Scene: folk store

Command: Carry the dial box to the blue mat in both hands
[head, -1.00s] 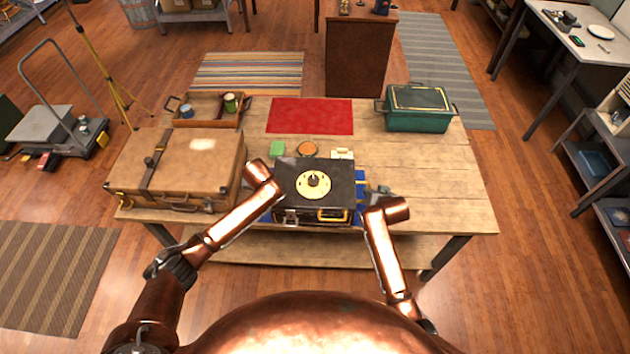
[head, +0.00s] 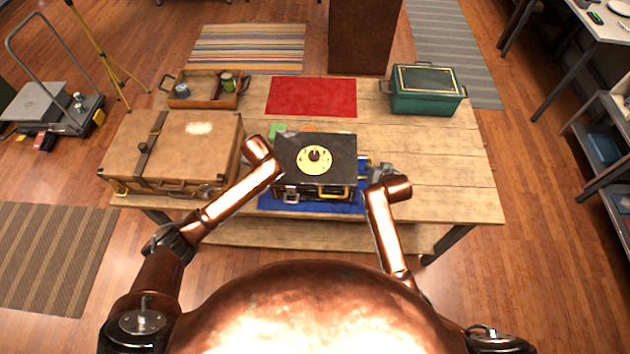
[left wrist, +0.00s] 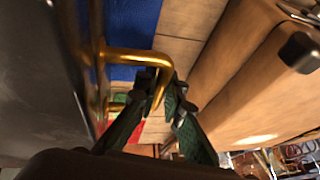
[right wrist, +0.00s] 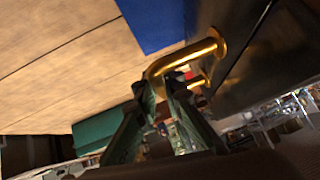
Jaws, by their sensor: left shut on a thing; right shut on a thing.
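The dial box (head: 316,178) is black with a round cream dial on top and brass handles on its sides. It is level over the blue mat (head: 312,206), whose front strip and right edge show; the box hides the rest. A gap beneath the box is hard to judge. My left gripper (left wrist: 168,92) is shut on one brass side handle (left wrist: 138,56). My right gripper (right wrist: 158,92) is shut on the opposite handle (right wrist: 190,55). In the head view the right gripper (head: 378,172) shows beside the box; the left one is mostly hidden by my arm.
A brown suitcase (head: 185,150) lies close left of my left arm. Behind are a wooden tray (head: 205,100), a red mat (head: 311,96) and a green box (head: 425,90). A green item (head: 276,130) shows just behind the dial box. The table's right side is clear.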

